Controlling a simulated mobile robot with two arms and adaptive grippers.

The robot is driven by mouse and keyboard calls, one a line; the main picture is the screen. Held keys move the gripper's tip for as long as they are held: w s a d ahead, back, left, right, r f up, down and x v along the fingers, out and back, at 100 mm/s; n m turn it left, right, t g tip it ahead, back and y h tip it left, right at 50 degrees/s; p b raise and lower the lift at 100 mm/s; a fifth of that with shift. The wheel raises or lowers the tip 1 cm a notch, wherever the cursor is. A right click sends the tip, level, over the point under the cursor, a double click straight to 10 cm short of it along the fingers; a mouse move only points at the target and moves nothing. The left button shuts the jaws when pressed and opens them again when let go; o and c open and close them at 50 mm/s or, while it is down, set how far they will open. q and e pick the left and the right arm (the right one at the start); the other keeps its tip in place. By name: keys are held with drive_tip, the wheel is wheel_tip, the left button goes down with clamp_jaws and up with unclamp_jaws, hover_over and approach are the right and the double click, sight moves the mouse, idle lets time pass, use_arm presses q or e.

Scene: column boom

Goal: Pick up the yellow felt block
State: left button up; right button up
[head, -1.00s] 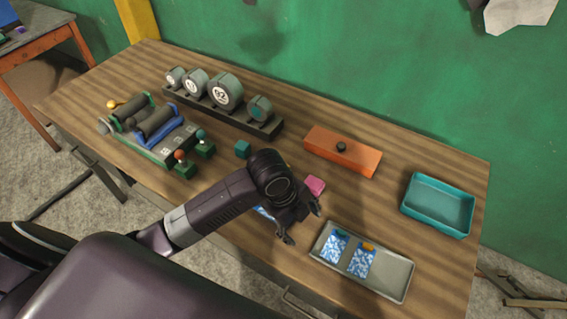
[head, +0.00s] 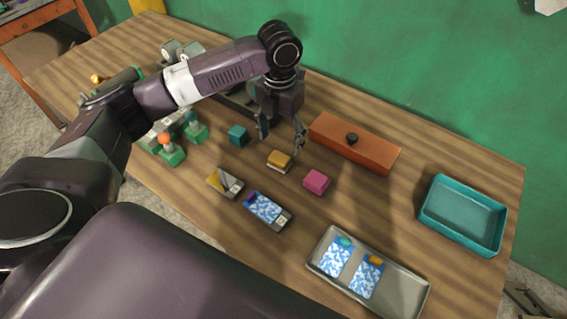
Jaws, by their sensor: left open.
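The yellow felt block (head: 279,158) lies on the wooden table near its middle, with a pale layer at its lower edge. My left gripper (head: 281,145) is above and just behind the block, pointing down. Its two fingers are spread apart with nothing between them. The block sits a little below the fingertips in the picture and appears untouched. My right gripper is not in view.
A teal block (head: 238,135) and a pink block (head: 316,182) flank the yellow one. Two small devices (head: 267,209) (head: 225,182) lie in front. An orange box (head: 355,145), a grey tray (head: 405,300) and a teal bin (head: 462,236) stand to the right.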

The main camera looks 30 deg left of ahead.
sight(279, 157)
use_arm(q)
drive_tip(key=f+p, duration=0.1)
drive_tip(key=f, duration=0.2)
drive_tip(key=f+p, duration=0.1)
drive_tip(key=f, duration=0.3)
drive_tip(key=shift+s+a, duration=0.1)
drive_tip(key=shift+s, duration=0.1)
drive_tip(key=shift+f, duration=0.5)
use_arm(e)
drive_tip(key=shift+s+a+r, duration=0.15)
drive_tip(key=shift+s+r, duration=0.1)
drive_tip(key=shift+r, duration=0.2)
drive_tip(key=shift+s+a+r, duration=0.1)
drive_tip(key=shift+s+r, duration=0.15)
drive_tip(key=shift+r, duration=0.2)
use_arm(q)
drive_tip(key=shift+c, duration=1.1)
drive_tip(key=c, duration=1.1)
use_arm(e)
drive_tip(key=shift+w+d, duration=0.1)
use_arm(q)
drive_tip(key=shift+r, duration=0.15)
